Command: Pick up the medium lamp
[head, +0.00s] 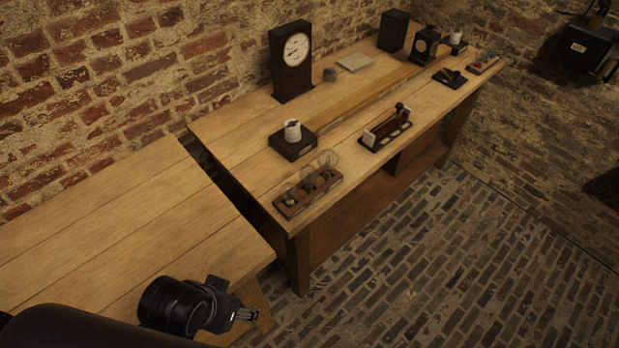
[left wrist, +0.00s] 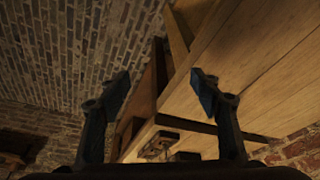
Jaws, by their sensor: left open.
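A wooden rack (head: 290,209) at the near corner of the far table holds several lamps (head: 318,180) with clear glass bulbs. They are small and dim, so I cannot tell which is the medium one. The rack also shows small and dark in the left wrist view (left wrist: 158,146), beyond the fingers. My left gripper (head: 246,315) is beside the front edge of the near table, to the lower left of the rack and well apart from it. In the left wrist view its two fingers (left wrist: 165,92) are spread wide with nothing between them. My right gripper is not in view.
A dark block with a white jar (head: 293,131) stands behind the rack. A dark switch stand (head: 386,128) is to its right. A clock (head: 291,62) stands near the wall. The near table (head: 120,225) is bare, with a gap between the tables.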

